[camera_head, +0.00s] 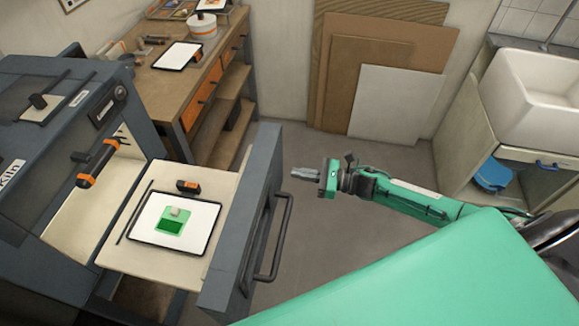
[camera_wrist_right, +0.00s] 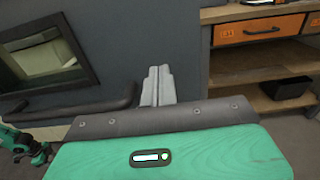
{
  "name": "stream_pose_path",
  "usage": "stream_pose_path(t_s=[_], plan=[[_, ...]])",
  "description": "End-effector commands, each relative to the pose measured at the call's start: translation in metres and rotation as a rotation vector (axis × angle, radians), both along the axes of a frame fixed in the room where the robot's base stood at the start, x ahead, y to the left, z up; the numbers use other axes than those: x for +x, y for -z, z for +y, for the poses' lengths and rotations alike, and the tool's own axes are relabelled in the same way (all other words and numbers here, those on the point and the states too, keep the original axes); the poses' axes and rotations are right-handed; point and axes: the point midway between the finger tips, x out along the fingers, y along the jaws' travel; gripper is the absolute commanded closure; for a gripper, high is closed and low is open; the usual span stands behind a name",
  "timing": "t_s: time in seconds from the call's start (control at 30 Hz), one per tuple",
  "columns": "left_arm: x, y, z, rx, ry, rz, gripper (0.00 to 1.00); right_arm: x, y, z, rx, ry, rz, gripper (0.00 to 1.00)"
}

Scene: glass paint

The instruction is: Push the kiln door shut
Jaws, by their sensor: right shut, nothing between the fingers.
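The kiln (camera_head: 60,160) stands at the left in the head view. Its dark grey door (camera_head: 262,170), with a bar handle (camera_head: 287,225), stands out from the kiln body with a pale shelf (camera_head: 225,183) behind it. The door is open. In the right wrist view the door (camera_wrist_right: 150,35) fills much of the picture, its handle (camera_wrist_right: 80,100) at the left. My right gripper (camera_head: 305,173) is shut and empty, fingers pointing left at the door's outer face, with a gap in the head view. Its fingertips (camera_wrist_right: 157,72) overlap the door in the wrist view; contact cannot be told there. My left gripper does not show.
On the shelf lie a white board (camera_head: 180,238) with a green piece (camera_head: 172,226) and a small orange-black item (camera_head: 188,186). A workbench (camera_head: 165,85) stands behind. Boards (camera_head: 385,75) lean on the wall; a sink (camera_head: 535,95) is right. Floor beside the gripper is clear.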

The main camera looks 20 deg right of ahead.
Motion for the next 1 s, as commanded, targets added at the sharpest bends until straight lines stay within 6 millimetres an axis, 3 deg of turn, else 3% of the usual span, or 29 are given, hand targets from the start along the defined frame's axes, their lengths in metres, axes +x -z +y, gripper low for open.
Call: stream_pose_path(t_s=[0.1, 0.33, 0.77, 1.0], plan=[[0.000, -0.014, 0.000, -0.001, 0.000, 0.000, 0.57, 0.010, -0.004, 0.015, 0.001, 0.000, -0.001, 1.00], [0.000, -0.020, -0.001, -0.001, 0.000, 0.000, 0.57, 0.019, -0.001, 0.027, 0.000, 0.001, 0.001, 1.00], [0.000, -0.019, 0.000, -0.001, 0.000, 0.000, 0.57, 0.020, 0.001, 0.029, 0.000, 0.001, 0.001, 1.00], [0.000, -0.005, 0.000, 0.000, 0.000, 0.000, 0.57, 0.031, 0.004, 0.046, 0.002, 0.000, -0.002, 1.00]])
